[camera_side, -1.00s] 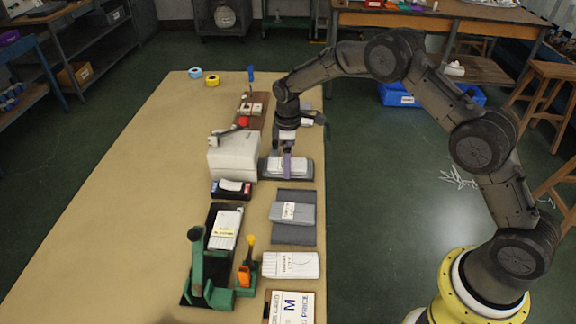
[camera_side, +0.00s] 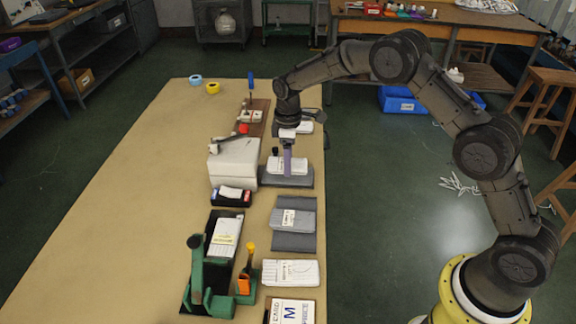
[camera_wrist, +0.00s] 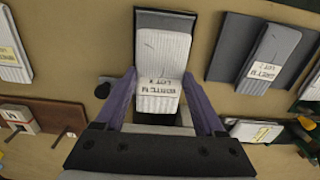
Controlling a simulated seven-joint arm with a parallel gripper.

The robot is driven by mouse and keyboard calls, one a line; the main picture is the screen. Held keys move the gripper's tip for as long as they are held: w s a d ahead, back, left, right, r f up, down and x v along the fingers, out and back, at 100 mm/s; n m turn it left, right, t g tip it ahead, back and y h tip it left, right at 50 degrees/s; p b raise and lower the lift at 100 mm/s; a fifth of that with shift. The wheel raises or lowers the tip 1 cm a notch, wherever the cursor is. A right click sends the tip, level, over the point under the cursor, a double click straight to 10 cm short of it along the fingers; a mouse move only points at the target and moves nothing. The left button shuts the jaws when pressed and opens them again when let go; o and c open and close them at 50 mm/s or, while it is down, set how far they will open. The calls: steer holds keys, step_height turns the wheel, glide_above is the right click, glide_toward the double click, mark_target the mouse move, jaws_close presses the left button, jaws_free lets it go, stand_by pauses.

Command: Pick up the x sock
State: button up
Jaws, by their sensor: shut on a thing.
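A white ribbed folded sock (camera_side: 288,166) with a small printed label lies along a dark grey board (camera_side: 290,181) in the middle of the bench. My gripper (camera_side: 288,160) points down at this sock from above. In the wrist view the sock (camera_wrist: 163,62) sits between the purple fingers of my gripper (camera_wrist: 160,74), which are shut on its two sides. The grey board (camera_wrist: 166,19) shows past the sock's far end. I cannot read the label clearly, and I cannot tell whether the sock is clear of the board.
A white box (camera_side: 232,163) stands close left of the board. Another labelled grey sock (camera_side: 292,219) lies nearer on its own board. A black tray (camera_side: 212,222), a green press (camera_side: 198,275) and a white packet (camera_side: 291,272) are nearer still. The bench's left side is clear.

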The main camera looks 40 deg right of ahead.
steer(key=s+r, duration=1)
steer(key=s, duration=0.4)
steer(key=shift+d+r, duration=0.15)
steer(key=shift+d, duration=0.2)
steer(key=s+a+r+n, duration=0.1)
steer(key=s+a+n, duration=0.1)
steer(key=a+n, duration=0.7)
steer(key=s+a+r+n, duration=0.1)
steer(key=s+a+n, duration=0.2)
steer(key=a+n, duration=0.65)
glide_above(225, 235)
steer(key=s, duration=0.1)
steer(key=shift+m, duration=0.45)
steer(key=f, duration=0.9)
steer(key=shift+d, duration=0.3)
steer(key=shift+w+a+f, duration=0.25)
steer(key=shift+w+f, duration=0.2)
steer(key=shift+f, duration=1.8)
